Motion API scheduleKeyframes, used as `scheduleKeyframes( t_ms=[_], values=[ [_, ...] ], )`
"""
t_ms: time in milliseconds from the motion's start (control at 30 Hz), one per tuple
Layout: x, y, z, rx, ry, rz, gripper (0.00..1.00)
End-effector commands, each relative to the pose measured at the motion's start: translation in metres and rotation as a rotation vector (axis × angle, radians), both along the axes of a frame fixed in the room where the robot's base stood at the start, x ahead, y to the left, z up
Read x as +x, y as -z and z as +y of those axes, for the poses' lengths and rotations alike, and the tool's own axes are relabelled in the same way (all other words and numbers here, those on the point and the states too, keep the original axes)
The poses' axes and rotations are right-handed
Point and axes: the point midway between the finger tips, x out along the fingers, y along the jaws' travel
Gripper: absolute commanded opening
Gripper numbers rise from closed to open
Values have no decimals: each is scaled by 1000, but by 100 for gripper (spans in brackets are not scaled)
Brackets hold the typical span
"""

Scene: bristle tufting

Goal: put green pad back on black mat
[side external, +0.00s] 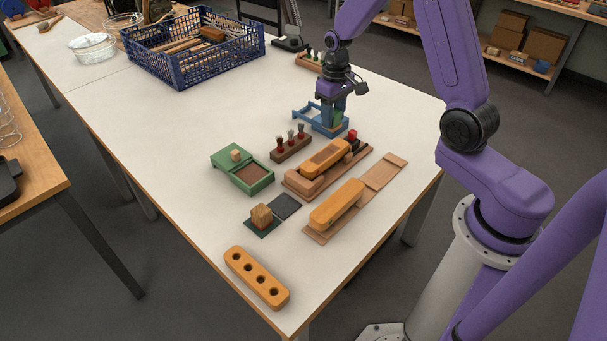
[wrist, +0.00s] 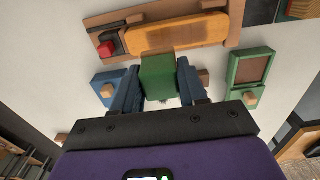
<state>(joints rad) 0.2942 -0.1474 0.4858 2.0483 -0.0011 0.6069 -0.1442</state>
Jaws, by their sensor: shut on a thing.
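My gripper (side external: 333,112) is shut on the green pad, a block-like green piece. In the wrist view the pad (wrist: 158,78) sits between the two blue fingers (wrist: 158,88). In the side view only a sliver of the pad (side external: 337,118) shows, over the blue tray (side external: 306,113) at the far side of the table. I cannot tell whether the pad touches the tray. The black mat (side external: 285,206) lies flat and bare near the middle front, well away from my gripper; part of it shows at the top of the wrist view (wrist: 262,10).
A dark green mat with a wooden block (side external: 262,215) adjoins the black mat. A green box (side external: 242,170), a rack of brushes (side external: 290,147) and orange-topped wooden pieces (side external: 337,204) stand nearby. A holed orange block (side external: 257,278) lies in front.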

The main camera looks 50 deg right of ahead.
Motion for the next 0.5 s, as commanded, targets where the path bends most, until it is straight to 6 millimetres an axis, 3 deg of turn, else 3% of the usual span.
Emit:
scheduleKeyframes(
  t_ms=[300, 500],
  values=[
    [2, 32, 126, -1, -12, 4, 18],
    [-10, 46, 183, -2, -8, 2, 18]
  ],
)
